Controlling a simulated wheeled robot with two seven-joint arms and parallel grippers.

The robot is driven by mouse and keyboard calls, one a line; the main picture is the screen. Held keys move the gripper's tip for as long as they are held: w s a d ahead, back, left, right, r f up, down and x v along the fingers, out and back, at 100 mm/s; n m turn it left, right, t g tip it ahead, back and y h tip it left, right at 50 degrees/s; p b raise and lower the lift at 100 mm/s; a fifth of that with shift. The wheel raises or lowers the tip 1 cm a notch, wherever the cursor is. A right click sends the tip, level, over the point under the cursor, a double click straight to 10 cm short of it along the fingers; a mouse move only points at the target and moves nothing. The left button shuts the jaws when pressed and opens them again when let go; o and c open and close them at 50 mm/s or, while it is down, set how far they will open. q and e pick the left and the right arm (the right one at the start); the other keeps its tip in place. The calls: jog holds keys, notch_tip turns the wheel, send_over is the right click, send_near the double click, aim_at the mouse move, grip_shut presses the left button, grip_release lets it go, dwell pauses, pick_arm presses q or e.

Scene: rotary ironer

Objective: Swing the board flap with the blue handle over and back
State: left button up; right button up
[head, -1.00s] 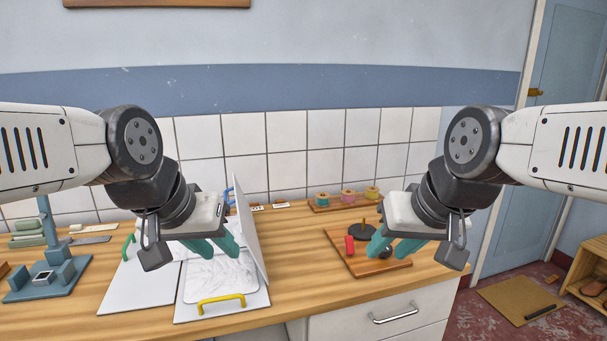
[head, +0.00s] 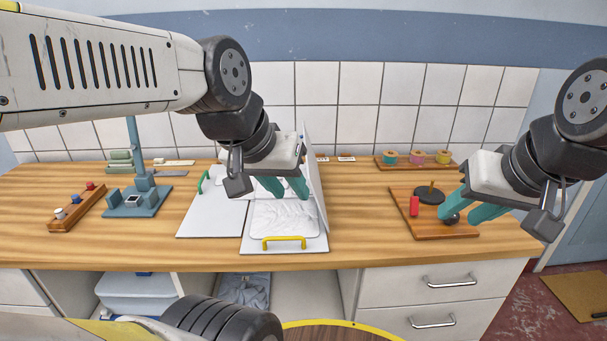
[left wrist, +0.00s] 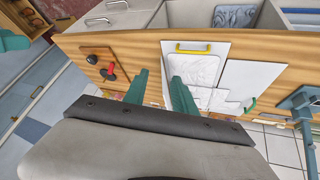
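The folding board lies on the wooden counter with white panels. One flap (head: 317,185) stands upright at the right edge of the panel with the yellow handle (head: 285,241). A green handle (head: 204,179) is on the left panel (head: 208,220). I cannot make out the blue handle now; my left arm covers part of the upright flap. My left gripper (head: 287,190) is open above the yellow-handled panel, left of the upright flap, with nothing seen between its fingers; it also shows in the left wrist view (left wrist: 158,92). My right gripper (head: 466,207) is open above a small wooden board.
The wooden board (head: 425,231) at right carries a red piece (head: 414,206) and a dark disc (head: 430,195). A tray of colored rolls (head: 417,160) stands behind. A blue fixture (head: 133,203) and a rack of small knobs (head: 75,212) stand at left. Counter between the boards is clear.

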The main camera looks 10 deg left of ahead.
pick_arm(q)
jog(key=shift+w, duration=0.1)
jog(key=c, duration=0.3)
jog(key=shift+n+g, duration=0.3)
jog(key=shift+n, duration=0.1)
jog(key=w+a+r, duration=0.1)
jog(key=w, duration=0.2)
jog(key=w+a+r, duration=0.1)
jog(key=w, duration=0.3)
jog(key=w+a+r, duration=0.1)
jog(key=w, duration=0.2)
jog(key=shift+w+r, duration=0.2)
jog(key=shift+w, duration=0.05)
grip_shut()
jog(key=w+a+f+n+h, duration=0.1)
jog(key=w+a+f, duration=0.2)
jog(key=w+a, duration=0.7)
jog(key=w+a+f+n+h, duration=0.1)
jog(key=w+a+f, duration=0.2)
jog(key=w+a, duration=0.75)
jog(key=w+d+f, duration=0.7)
jog(key=w+d, duration=0.1)
jog(key=d, duration=0.2)
jog(key=shift+w+t, duration=0.2)
jog(key=shift+t, duration=0.2)
